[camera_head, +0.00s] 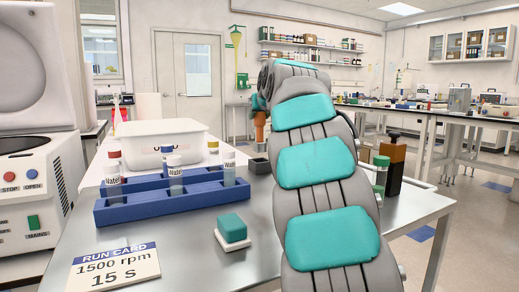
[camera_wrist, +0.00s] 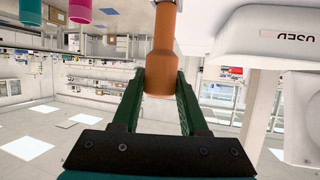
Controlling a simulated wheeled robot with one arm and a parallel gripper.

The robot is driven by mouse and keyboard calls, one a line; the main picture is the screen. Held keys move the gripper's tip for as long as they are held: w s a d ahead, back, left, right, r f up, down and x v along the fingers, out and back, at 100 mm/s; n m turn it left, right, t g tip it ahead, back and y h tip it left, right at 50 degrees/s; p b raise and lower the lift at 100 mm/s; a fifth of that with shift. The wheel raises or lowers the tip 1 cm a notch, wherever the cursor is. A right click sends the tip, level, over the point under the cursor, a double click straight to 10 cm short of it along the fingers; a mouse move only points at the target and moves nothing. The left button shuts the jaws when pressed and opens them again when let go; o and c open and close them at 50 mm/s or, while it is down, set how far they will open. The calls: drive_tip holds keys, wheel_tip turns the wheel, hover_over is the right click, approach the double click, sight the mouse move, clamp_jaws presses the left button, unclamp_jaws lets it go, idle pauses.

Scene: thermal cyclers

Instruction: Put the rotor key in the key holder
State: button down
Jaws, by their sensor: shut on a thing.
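The rotor key has a thick orange handle (camera_wrist: 161,60). My gripper (camera_wrist: 161,82) is shut on this handle, one green finger on each side. In the head view the orange handle (camera_head: 259,120) shows just left of my arm, above the table. A small dark grey block with an opening (camera_head: 259,165), which looks like the key holder, stands on the table below the handle, apart from it. The key's lower end is hard to make out. My arm hides much of the table's right part and most of my gripper in the head view.
A blue rack (camera_head: 150,210) with several tubes, a white bin (camera_head: 140,135), a teal-and-white block (camera_head: 232,229) and a run card (camera_head: 115,268) lie left of my arm. A centrifuge (camera_head: 35,190) stands far left. Brown bottles (camera_head: 393,160) stand right.

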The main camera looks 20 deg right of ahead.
sight(261, 133)
drive_tip(key=shift+f+b, duration=1.9)
drive_tip(key=shift+f, duration=1)
drive_tip(key=shift+f, duration=0.1)
drive_tip(key=shift+f, duration=0.15)
drive_tip(key=shift+c, duration=2.2)
unclamp_jaws()
drive_tip(key=shift+r, duration=0.3)
drive_tip(key=v, duration=1.2)
drive_tip(key=shift+f, duration=0.15)
